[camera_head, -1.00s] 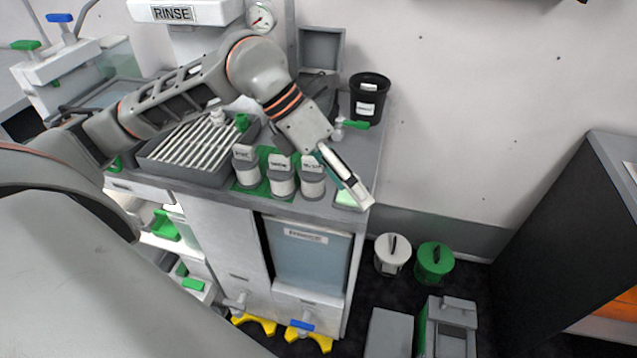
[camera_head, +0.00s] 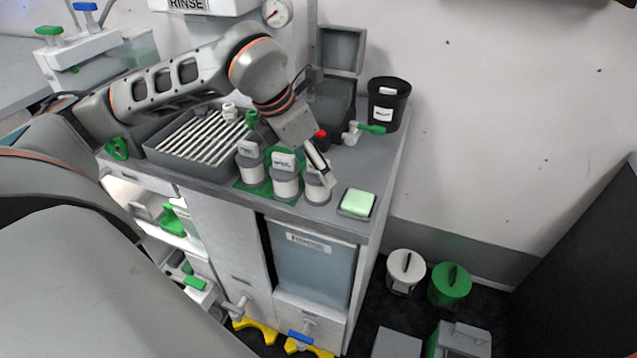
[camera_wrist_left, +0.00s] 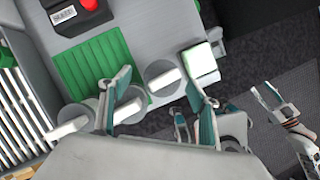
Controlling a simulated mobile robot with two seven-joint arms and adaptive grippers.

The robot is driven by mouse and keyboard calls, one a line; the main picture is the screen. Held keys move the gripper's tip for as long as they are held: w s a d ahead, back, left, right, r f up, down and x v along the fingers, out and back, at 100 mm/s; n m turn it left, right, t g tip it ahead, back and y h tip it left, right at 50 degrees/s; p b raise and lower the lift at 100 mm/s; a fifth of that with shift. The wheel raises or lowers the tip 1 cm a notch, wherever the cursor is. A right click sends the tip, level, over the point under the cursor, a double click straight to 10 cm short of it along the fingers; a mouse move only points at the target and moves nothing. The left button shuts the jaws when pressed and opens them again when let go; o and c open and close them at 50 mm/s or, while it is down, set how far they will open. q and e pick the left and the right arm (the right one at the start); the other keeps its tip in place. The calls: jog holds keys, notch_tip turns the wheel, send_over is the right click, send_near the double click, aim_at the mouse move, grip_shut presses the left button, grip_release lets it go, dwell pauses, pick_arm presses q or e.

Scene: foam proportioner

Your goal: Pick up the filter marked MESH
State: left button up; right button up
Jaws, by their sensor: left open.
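Three white-and-grey canister filters with upright labelled handles stand in a row at the counter's front: a left one (camera_head: 250,165), a middle one (camera_head: 285,178) and a right one (camera_head: 317,190). Their labels are too small to read, so I cannot tell which says MESH. My left gripper (camera_head: 322,170) is open and empty, pointing down above the right filter. In the left wrist view its teal-padded fingers (camera_wrist_left: 162,102) are spread, with the right filter's handle (camera_wrist_left: 163,80) between them in the picture. My right gripper (camera_wrist_left: 274,96) shows at that view's right edge, fingers apart.
A green ribbed mat (camera_wrist_left: 98,65) lies beside the filters. A pale green pad (camera_head: 358,202) sits right of them, near the counter's corner. A grey tray with white rods (camera_head: 200,140) is on the left, and a black bin (camera_head: 388,103) stands behind.

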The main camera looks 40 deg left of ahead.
aim_at(314, 170)
pick_arm(q)
jog(key=x, duration=0.3)
jog(key=shift+s+d+f, duration=0.15)
jog(key=shift+d+f, duration=0.05)
jog(key=shift+f, duration=0.3)
jog(key=shift+c, duration=0.7)
jog(key=c, duration=1)
jog(key=shift+c, duration=0.2)
pick_arm(e)
jog(key=shift+w+d, duration=0.1)
jog(key=shift+w, duration=0.2)
jog(key=shift+f, duration=0.1)
jog(key=shift+s, duration=0.1)
